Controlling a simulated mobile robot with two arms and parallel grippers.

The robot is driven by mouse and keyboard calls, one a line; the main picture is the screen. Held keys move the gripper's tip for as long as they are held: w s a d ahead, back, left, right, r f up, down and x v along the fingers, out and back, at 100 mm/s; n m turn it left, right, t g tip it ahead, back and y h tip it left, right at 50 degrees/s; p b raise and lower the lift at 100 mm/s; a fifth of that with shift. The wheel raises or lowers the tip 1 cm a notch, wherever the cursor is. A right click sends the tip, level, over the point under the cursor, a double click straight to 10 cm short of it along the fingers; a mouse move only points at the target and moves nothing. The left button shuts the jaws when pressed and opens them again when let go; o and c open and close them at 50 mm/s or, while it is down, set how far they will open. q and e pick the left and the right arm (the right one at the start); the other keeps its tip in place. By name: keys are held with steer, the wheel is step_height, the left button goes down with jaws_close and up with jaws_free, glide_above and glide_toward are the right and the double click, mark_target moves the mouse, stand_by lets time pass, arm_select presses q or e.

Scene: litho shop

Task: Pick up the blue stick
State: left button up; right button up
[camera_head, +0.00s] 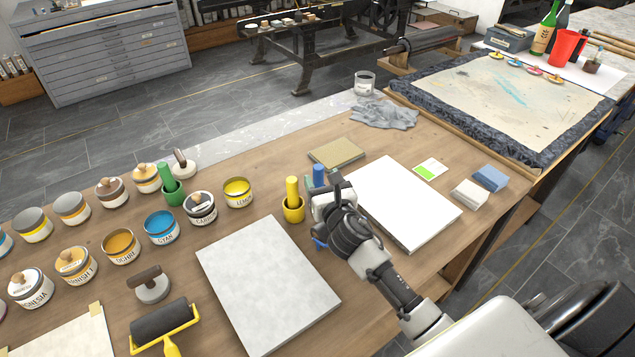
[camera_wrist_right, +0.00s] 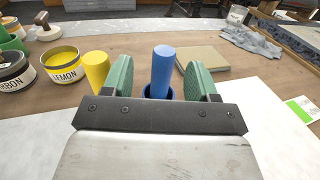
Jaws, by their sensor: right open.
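The blue stick (camera_wrist_right: 162,68) stands upright in a blue cup (camera_wrist_right: 146,92) in the right wrist view. In the head view the blue stick (camera_head: 318,175) shows just behind my right gripper (camera_head: 328,190), which hides most of its cup. My right gripper is open; in the right wrist view its green finger pads (camera_wrist_right: 162,78) stand on either side of the stick, with gaps on both sides. Whether the pads are level with the stick in depth is hard to tell. My left gripper is not in view.
A yellow stick in a yellow cup (camera_head: 293,210) stands close left of my right gripper. A pale stone slab (camera_head: 265,285) lies in front, a white slab (camera_head: 405,203) to the right. A green stick in a green cup (camera_head: 172,190) and several ink tins are farther left.

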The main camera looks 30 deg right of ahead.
mark_target(317, 166)
steer(key=shift+w, duration=0.4)
steer(key=shift+w+d, duration=0.15)
steer(key=shift+w, duration=0.15)
steer(key=w, duration=0.2)
steer(key=w+d, duration=0.1)
steer(key=w, duration=0.1)
steer(key=shift+w+d+f, duration=0.1)
steer(key=shift+w+f, duration=0.1)
steer(key=shift+w, duration=0.2)
steer(key=shift+s, duration=0.1)
steer(key=shift+c, duration=1.5)
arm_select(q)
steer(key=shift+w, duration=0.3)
arm_select(e)
steer(key=c, duration=0.7)
